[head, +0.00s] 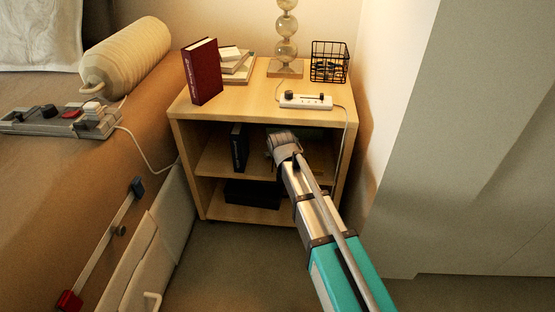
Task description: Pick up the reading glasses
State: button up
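I cannot make out the reading glasses for certain. A black wire basket (329,62) at the back right of the bedside table's top holds small dark and bluish items, too small to identify. My arm reaches up from the bottom right. Its end, my gripper (281,139), is at the open front of the bedside table (183,112), below the top and in front of the middle shelf. I see it from behind, so its fingertips and anything between them are hidden. My arm also covers part of the shelves.
A dark red book (202,72) stands on the top, with stacked books (238,70), a glass-ball lamp (286,45) and a white power strip (306,101) with a cable. Dark books (239,147) are on the shelves. A bed is left; a pale wall is right.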

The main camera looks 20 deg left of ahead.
jog(key=c, duration=1.2)
jog(key=shift+o, duration=0.2)
jog(key=shift+r, duration=0.1)
jog(key=shift+r+p, duration=0.6)
jog(key=shift+p, duration=0.1)
jog(key=s+d, duration=0.3)
jog(key=s, duration=0.5)
jog(key=s+d, duration=0.4)
jog(key=s, duration=0.4)
jog(key=shift+s+d, duration=0.2)
jog(key=shift+d, duration=0.1)
